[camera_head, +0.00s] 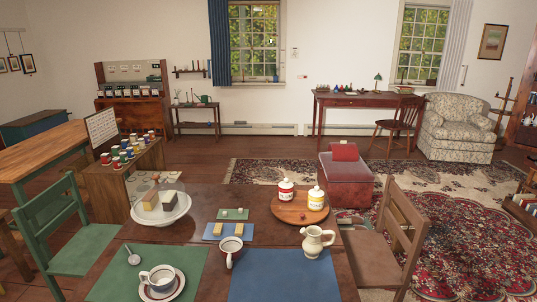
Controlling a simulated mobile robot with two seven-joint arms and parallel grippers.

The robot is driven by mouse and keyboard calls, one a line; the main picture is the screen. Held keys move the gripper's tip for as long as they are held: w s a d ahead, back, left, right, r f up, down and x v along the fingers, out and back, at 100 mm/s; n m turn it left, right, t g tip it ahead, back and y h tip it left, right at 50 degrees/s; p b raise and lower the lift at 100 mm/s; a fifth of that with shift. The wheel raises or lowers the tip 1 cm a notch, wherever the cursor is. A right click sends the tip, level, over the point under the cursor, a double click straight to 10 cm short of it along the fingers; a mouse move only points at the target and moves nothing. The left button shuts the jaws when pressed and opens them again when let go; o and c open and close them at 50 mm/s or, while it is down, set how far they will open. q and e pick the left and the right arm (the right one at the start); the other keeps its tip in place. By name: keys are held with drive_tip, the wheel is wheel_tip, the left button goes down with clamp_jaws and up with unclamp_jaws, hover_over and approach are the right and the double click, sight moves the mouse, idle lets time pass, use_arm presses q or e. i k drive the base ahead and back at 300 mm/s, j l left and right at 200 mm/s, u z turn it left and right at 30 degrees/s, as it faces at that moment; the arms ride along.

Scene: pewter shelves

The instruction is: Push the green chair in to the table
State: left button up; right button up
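The green chair (57,235) stands at the left side of the dark wooden table (190,238), its slatted back on the left. Its seat (90,256) faces the table's left edge. How much of the seat lies under the table top I cannot tell. The chair's lower legs are mostly hidden or cut off by the frame. Neither of my grippers shows in the head view.
A brown wooden chair (395,240) stands at the table's right. The table holds a cup and saucer (161,283), a cream pitcher (316,240) and a cake stand (160,210). A wooden display stand (100,185) is behind the green chair. Rugs cover the floor at right.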

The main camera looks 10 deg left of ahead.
sight(76, 260)
drive_tip(key=j+z, duration=0.1)
drive_tip(key=j, duration=0.45)
drive_tip(key=j+z, duration=0.1)
drive_tip(key=j, duration=0.4)
drive_tip(key=k+j+z, duration=0.1)
drive_tip(key=j, duration=0.45)
drive_tip(key=k+j+z, duration=0.1)
drive_tip(key=j, duration=0.4)
drive_tip(key=k+j, duration=0.1)
drive_tip(key=j, duration=0.9)
drive_tip(key=k+j, duration=0.15)
drive_tip(key=j, duration=0.3)
drive_tip(key=k+j, duration=0.1)
drive_tip(key=j, duration=0.9)
drive_tip(key=k+j, duration=0.15)
drive_tip(key=j, duration=0.35)
